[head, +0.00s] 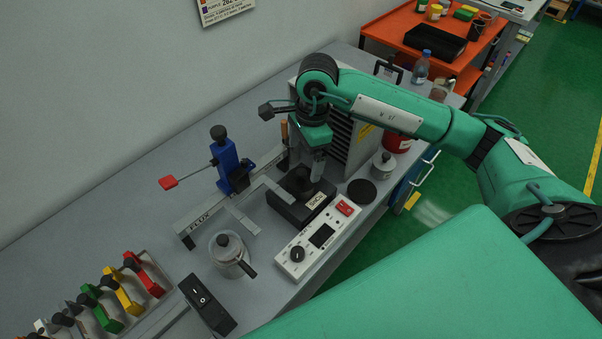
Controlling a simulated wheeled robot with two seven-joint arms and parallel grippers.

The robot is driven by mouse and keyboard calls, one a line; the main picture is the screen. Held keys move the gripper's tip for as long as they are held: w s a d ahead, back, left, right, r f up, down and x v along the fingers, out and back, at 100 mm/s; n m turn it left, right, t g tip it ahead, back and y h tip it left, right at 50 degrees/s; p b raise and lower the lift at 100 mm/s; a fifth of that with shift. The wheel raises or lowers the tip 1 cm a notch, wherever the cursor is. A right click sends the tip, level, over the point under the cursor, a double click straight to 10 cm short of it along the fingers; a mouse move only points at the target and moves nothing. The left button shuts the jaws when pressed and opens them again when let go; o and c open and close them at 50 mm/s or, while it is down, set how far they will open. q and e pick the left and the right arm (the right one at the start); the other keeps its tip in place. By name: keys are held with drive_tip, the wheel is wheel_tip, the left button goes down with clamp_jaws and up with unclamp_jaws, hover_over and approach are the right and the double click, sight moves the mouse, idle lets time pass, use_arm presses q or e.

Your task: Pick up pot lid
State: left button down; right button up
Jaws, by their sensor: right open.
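A small metal pot (236,268) with a dark side handle stands on the bench, left of the control box. Its grey pot lid (229,248) has a dark round knob and sits on top of the pot. My right gripper (317,172) points down above the right side of a black block-like device, well to the upper right of the pot. It is open and nothing shows between its fingers. My left gripper is not in view.
A control box (295,254) with a dial and red switch lies right of the pot. A blue post tool (229,165) stands behind it. Coloured clamps (128,301) line the left.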

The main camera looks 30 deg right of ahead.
sight(302, 171)
drive_tip(key=shift+f, duration=0.45)
drive_tip(key=shift+a+f+p, duration=0.15)
drive_tip(key=shift+f+p, duration=0.6)
drive_tip(key=shift+f, duration=0.05)
wheel_tip(302, 171, down, 3)
drive_tip(key=shift+w+a+f+p, duration=0.1)
drive_tip(key=shift+a+f+p, duration=0.1)
drive_tip(key=shift+p, duration=0.5)
drive_tip(key=shift+f, duration=0.25)
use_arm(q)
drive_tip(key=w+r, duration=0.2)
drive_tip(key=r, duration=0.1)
use_arm(e)
drive_tip(key=c, duration=1.1)
